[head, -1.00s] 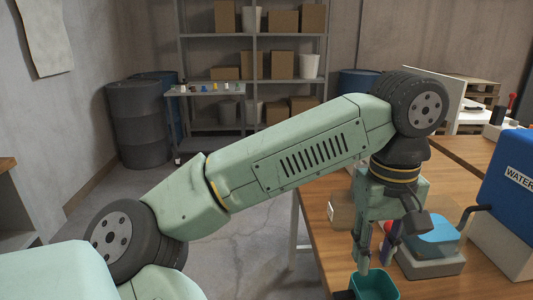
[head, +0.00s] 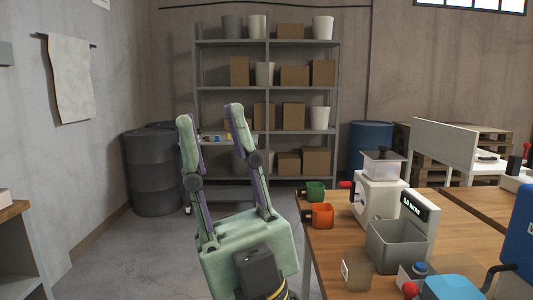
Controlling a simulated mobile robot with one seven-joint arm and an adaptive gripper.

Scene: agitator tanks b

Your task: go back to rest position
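My gripper (head: 209,112) is raised in the left-centre of the head view, with its two green and purple fingers pointing up. The fingers are spread apart and nothing is between them. It is left of the wooden table (head: 337,235) and apart from everything on it. Its palm shows below the fingers, and most of my arm is out of the picture.
Shelves (head: 266,88) and barrels (head: 153,172) stand behind. Floor left of the table is clear.

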